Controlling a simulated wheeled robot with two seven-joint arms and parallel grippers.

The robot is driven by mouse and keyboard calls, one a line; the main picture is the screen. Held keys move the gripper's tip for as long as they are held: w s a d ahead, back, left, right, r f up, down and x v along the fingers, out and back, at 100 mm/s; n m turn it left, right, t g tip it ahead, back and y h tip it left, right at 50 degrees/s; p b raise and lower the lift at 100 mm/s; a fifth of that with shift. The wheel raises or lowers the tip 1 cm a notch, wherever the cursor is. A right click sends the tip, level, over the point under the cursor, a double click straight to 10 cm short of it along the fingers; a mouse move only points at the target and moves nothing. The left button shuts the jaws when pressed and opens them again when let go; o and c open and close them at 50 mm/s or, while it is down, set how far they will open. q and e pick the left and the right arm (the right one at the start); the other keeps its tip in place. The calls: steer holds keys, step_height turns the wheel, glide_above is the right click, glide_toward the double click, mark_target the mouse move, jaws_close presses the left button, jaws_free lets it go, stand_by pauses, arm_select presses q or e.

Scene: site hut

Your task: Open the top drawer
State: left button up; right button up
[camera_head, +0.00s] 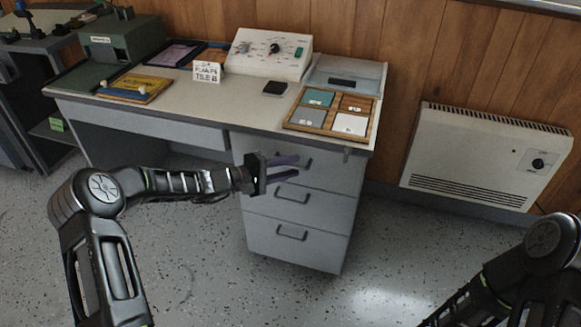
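The grey desk pedestal has three stacked drawers, and the top drawer (335,171) looks shut and flush with the others. Its bar handle (308,163) is partly hidden behind my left gripper. My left gripper (298,165) reaches in from the left in front of the top drawer. Its two purple fingers are apart, with nothing seen between them, and point right towards the handle. I cannot tell whether they touch it. My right gripper is out of view; only part of my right arm shows at the lower right.
The middle drawer (265,206) and bottom drawer (268,242) look shut. The desk top (245,108) holds a control box (270,54), a sample tray (333,112) and a sign (207,72). A wall heater (483,155) is at right. Speckled floor (210,262) in front is clear.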

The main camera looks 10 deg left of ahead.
arm_select(q)
steer(key=shift+w+d, duration=0.15)
steer(key=shift+w, duration=0.05)
jaws_close()
stand_by(1.4)
